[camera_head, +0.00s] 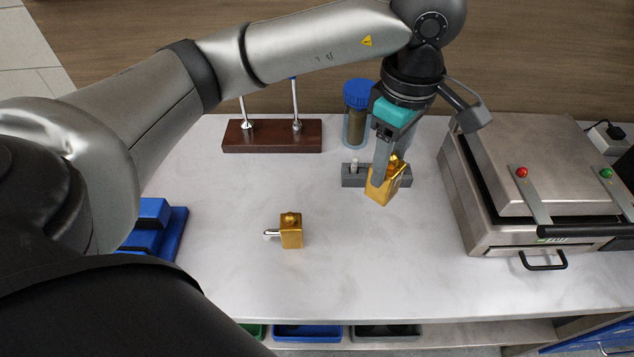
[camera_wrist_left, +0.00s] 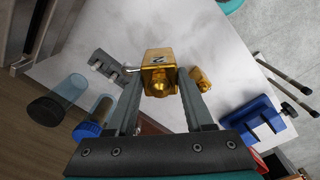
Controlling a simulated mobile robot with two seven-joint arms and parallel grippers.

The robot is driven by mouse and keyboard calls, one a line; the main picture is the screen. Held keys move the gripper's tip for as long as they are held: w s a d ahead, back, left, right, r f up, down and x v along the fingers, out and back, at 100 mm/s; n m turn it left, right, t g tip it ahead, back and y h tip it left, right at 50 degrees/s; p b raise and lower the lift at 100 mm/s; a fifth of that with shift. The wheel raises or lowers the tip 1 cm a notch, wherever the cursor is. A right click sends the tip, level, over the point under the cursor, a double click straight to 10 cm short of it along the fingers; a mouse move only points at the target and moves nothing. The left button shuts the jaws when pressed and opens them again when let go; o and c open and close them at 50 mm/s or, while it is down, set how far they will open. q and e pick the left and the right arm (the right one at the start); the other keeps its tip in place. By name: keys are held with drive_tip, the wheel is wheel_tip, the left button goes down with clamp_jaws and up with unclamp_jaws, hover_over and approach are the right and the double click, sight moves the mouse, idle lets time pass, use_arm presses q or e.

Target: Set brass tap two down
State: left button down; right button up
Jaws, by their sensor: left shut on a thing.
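My left gripper (camera_head: 384,160) is shut on a brass tap (camera_head: 380,191), which is golden and blocky. It hangs tilted in the head view, in front of part of a grey holder block (camera_head: 352,181); the gap to the counter is hard to judge. In the left wrist view the held tap (camera_wrist_left: 158,66) sits between the fingers, with a dark mark like a sideways 2 on its face. A second brass tap (camera_head: 291,236) with a silver spout stands on the white counter (camera_head: 330,285). My right gripper is not in view.
A blue-lidded jar (camera_head: 356,115) stands behind the holder, with another jar partly hidden by my gripper. A wooden stand (camera_head: 272,136) with metal rods is at the back. A steel press (camera_head: 545,170) fills the right. The front middle counter is clear.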

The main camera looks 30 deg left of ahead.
use_arm(q)
drive_tip(key=r+n, duration=0.1)
drive_tip(key=r+n+p, duration=0.1)
drive_tip(key=n, duration=0.1)
drive_tip(key=w+d+r+n+p, duration=0.1)
drive_tip(key=n, duration=0.2)
drive_tip(key=r+n+p, duration=0.1)
drive_tip(key=n, duration=0.1)
drive_tip(key=shift+w, duration=0.15)
wheel_tip(320, 180, down, 20)
drive_tip(key=shift+f, duration=0.15)
drive_tip(key=shift+c, duration=1.4)
unclamp_jaws()
drive_tip(key=shift+f, duration=0.15)
